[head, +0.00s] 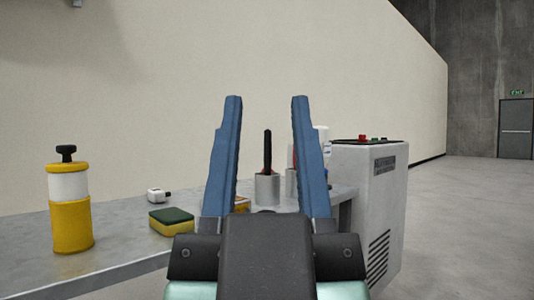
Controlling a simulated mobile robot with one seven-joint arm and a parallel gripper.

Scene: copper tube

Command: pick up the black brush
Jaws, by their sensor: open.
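The black brush (267,149) stands upright in a grey metal cup (267,189) on the bench. Only its dark upper part shows above the cup's rim; the lower part is hidden inside. My gripper (267,100) is open and empty, with its two blue fingers raised in front of the camera. In the picture the brush appears in the gap between the fingers, farther back than they are. I cannot tell the exact distance from the fingers to the brush.
The grey bench (115,243) holds a yellow and white bottle (71,205), a green and yellow sponge (171,220) and a small white object (158,195). Another cup and a white item (322,136) are partly hidden behind my right finger. A grey machine (368,190) stands right of the bench.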

